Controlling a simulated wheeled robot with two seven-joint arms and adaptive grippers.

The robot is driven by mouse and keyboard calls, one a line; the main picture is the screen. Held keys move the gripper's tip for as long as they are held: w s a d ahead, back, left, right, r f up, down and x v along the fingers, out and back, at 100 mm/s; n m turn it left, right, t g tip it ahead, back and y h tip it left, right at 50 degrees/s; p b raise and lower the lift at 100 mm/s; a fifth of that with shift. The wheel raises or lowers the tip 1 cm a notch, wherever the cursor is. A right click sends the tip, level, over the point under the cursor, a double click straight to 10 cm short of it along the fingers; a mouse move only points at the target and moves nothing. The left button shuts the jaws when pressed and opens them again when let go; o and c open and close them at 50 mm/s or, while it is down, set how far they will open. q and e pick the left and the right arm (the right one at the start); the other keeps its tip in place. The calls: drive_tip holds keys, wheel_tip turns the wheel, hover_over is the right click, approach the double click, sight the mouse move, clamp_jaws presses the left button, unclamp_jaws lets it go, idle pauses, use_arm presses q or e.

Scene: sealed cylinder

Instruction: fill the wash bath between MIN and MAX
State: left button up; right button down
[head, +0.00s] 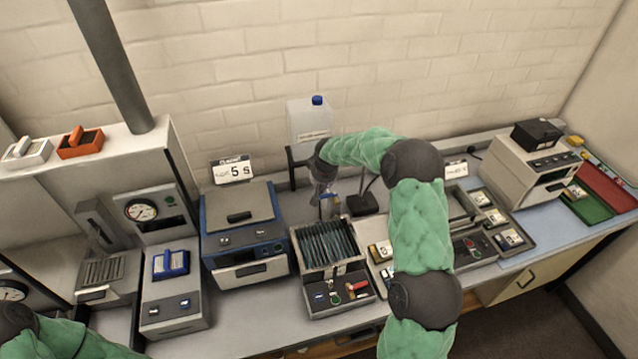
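An open-topped grey bath unit (318,284) stands mid-bench with dark, slat-like contents; I take it to be the wash bath. Its front has small lit displays and a red lever (357,290). No MIN or MAX marks or liquid level can be made out. A translucent white container (308,122) with a blue cap stands on a dark stand behind it. My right arm reaches across from the right. Its gripper (327,203) points down behind the bath's back edge, below the container; whether it touches anything is unclear. My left gripper is out of view; only its arm shows at lower left.
A blue-framed unit (243,234) stands left of the bath, under a sign reading 5 s. Left of it are a dial unit (141,209) and a small unit with a blue rack (171,263). Trays (483,226) and a grey machine (530,172) stand at right.

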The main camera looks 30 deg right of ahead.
sight(325, 198)
drive_tip(key=shift+s+a+n+y+p, duration=0.25)
drive_tip(key=shift+s+n+y+p, duration=0.2)
drive_tip(key=shift+n, duration=0.65)
idle(0.3)
drive_tip(key=n, duration=0.1)
drive_tip(key=s+n+y, duration=0.1)
drive_tip(key=n, duration=0.2)
drive_tip(key=shift+s+a, duration=0.25)
drive_tip(key=n, duration=0.1)
drive_tip(key=s+n+y+b, duration=0.1)
drive_tip(key=shift+f+n+b, duration=0.15)
drive_tip(key=shift+n+b, duration=0.15)
drive_tip(key=shift+n, duration=0.1)
drive_tip(key=s+n+g+b, duration=0.1)
drive_tip(key=n+b, duration=0.1)
drive_tip(key=shift+s+n+y, duration=0.1)
drive_tip(key=shift+n+y, duration=0.2)
drive_tip(key=shift+y, duration=0.05)
drive_tip(key=n, duration=0.1)
drive_tip(key=s+n+b, duration=0.1)
drive_tip(key=n, duration=0.1)
drive_tip(key=d+n+g+y+b, duration=0.1)
drive_tip(key=shift+s+n, duration=0.35)
drive_tip(key=shift+n, duration=0.05)
drive_tip(key=shift+w+r, duration=0.1)
drive_tip(key=shift+r, duration=0.1)
